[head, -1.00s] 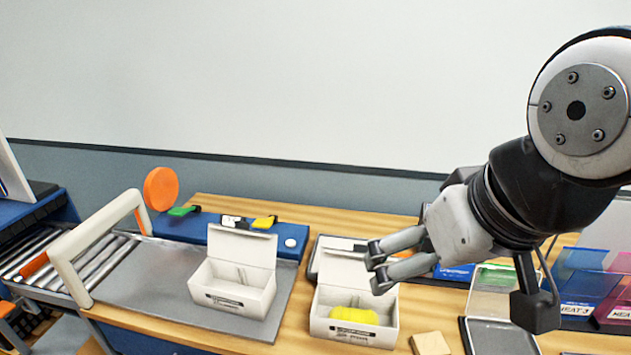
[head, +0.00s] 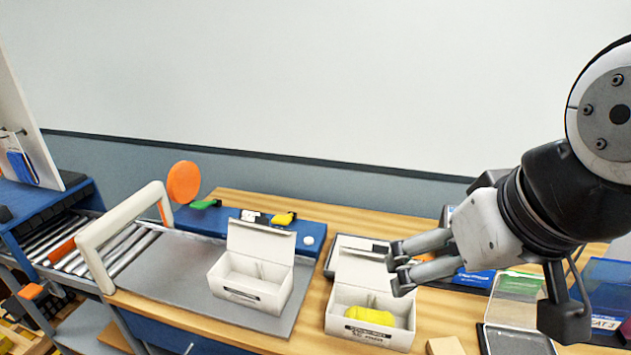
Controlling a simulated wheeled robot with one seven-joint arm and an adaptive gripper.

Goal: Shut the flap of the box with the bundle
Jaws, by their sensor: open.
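The box with the bundle (head: 377,337) is a white box on the wooden table, right of the middle. A yellow bundle (head: 369,316) lies inside it. Its white flap (head: 360,269) stands up at the back, open, and its right part is close to my fingers in the picture. My gripper (head: 396,266) is open and empty, in front of or beside the flap's upper right; I cannot tell whether it touches. A second white box (head: 249,292) stands to the left on the grey plate, its flap (head: 261,243) also up. It appears empty.
A white arch (head: 100,238) and a roller conveyor (head: 85,248) stand at the left. A blue panel (head: 230,221) with coloured switches and an orange disc (head: 183,182) is behind. A clear-lidded tray (head: 515,338) and a wooden block (head: 445,346) lie at the right.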

